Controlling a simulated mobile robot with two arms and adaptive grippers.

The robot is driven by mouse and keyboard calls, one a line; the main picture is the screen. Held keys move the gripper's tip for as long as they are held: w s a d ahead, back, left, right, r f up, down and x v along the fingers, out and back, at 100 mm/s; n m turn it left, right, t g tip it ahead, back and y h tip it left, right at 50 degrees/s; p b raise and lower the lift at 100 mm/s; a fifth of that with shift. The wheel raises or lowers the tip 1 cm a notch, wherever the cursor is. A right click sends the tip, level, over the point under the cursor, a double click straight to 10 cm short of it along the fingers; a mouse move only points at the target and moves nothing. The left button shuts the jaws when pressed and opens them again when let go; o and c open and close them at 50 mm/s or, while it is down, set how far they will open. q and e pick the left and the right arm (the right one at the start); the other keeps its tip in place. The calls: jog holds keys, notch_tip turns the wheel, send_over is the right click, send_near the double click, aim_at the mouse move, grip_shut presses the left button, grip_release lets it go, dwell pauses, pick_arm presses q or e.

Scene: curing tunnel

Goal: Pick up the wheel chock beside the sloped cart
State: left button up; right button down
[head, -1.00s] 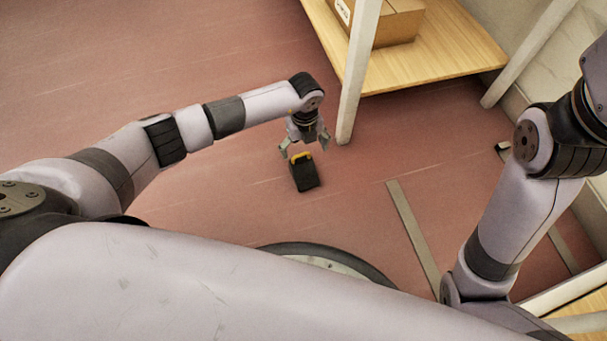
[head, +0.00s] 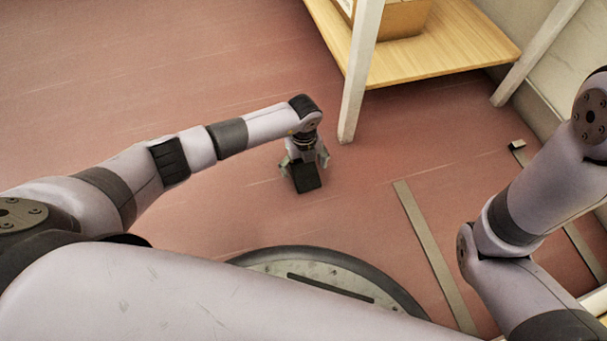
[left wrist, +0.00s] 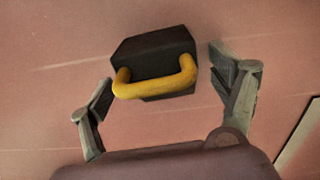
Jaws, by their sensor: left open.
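The wheel chock (head: 308,181) is a black block on the red floor. In the left wrist view the chock (left wrist: 144,52) shows a yellow handle (left wrist: 155,82) on top, facing the camera. My left gripper (head: 304,165) is at the chock from above in the head view and covers its handle. In the left wrist view the open fingers of my left gripper (left wrist: 168,95) stand on either side of the handle, with a gap on both sides. My right arm shows at the right of the head view, but its gripper is out of view.
A wooden shelf (head: 445,48) with a pale leg (head: 357,85) stands just right of my left gripper, with a cardboard box (head: 405,17) on it. A flat strip (head: 432,250) lies on the floor at the right. The floor to the left is clear.

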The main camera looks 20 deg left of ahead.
pick_arm(q)
jog(key=shift+f, duration=0.85)
jog(key=shift+r, duration=0.1)
jog(key=shift+c, duration=0.5)
jog(key=c, duration=1.5)
